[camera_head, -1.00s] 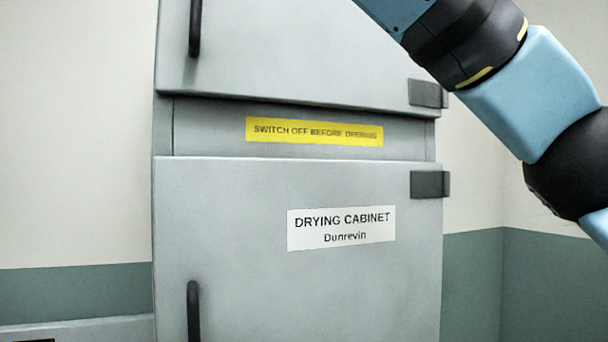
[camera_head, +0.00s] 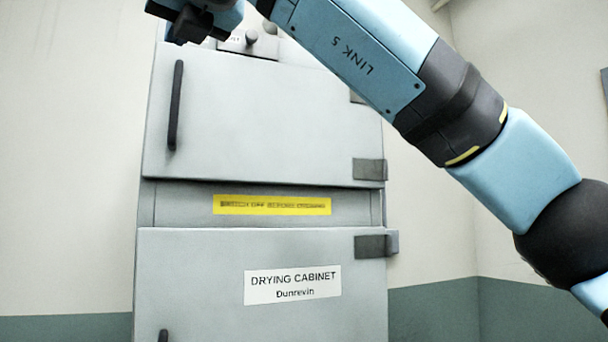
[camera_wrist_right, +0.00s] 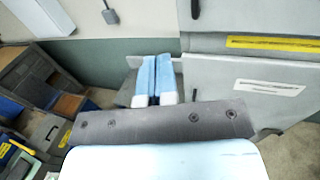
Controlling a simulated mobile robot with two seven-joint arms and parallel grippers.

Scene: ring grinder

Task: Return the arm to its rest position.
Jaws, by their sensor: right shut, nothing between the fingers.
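My right arm comes in from the right edge of the head view and reaches up to the top left, in front of the cabinet. Its wrist end and hand show only partly at the top edge of the head view, cut off by the frame. In the right wrist view the right gripper (camera_wrist_right: 156,66) has its two blue fingers side by side, shut with nothing between them. It points out past a grey-green wall band, left of the cabinet. My left arm and gripper are not in view.
A grey drying cabinet (camera_head: 200,275) stands behind my right arm, both doors shut, with dark handles and a yellow strip (camera_head: 272,205). A knob panel (camera_head: 250,42) tops it. Brown shelving (camera_wrist_right: 30,75) with blue items stands left in the wrist view.

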